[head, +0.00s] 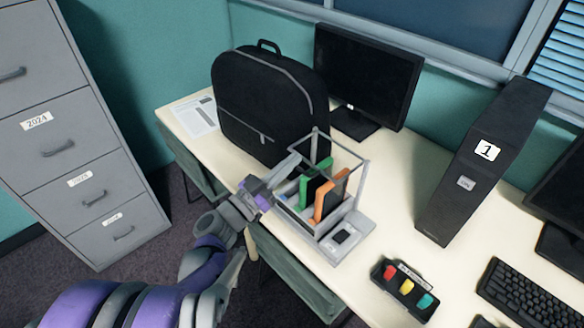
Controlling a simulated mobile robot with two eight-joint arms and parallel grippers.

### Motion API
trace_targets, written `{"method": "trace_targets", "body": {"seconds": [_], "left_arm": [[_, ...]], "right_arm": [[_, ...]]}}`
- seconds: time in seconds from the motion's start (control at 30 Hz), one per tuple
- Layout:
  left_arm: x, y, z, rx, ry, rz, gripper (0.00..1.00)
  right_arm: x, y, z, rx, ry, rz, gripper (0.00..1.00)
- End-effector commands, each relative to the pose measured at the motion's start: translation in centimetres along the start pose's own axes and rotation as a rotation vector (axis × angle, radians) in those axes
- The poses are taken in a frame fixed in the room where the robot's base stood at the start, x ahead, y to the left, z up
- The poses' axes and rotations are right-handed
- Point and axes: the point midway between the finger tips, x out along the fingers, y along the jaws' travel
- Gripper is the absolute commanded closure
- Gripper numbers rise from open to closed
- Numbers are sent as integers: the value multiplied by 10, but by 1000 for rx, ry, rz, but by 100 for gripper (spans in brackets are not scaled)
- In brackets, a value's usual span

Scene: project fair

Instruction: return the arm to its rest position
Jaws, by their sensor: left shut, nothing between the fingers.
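My left arm comes in from the bottom left, and its gripper (294,160) is at the left side of a grey-framed device (363,222) on the desk. The gripper is shut and empty, its fingertips close to the upper frame; I cannot tell if they touch it. A green-edged panel (306,193) and an orange-edged panel (322,205) stand upright inside the frame. My wrist and forearm hang over the desk's front edge. My right gripper is not in view.
A black backpack (262,105) stands behind the gripper. A monitor (366,78) and a dark tower marked 1 (478,165) stand farther right. A box with coloured buttons (405,288) and a keyboard (530,297) lie in front. A filing cabinet (70,130) stands left.

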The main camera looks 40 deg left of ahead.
Motion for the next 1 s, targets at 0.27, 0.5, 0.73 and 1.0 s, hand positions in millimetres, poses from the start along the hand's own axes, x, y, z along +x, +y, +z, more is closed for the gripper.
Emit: {"method": "trace_targets", "body": {"seconds": [0.27,0.5,0.73,1.0], "left_arm": [[-67,-1,21,3,-1,-6,100],[-93,0,26,0,1,-2,100],[-96,1,26,-1,1,0,100],[-80,37,58,-112,-159,94,100]], "right_arm": [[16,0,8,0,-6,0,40],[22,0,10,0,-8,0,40],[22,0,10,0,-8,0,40],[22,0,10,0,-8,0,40]]}}
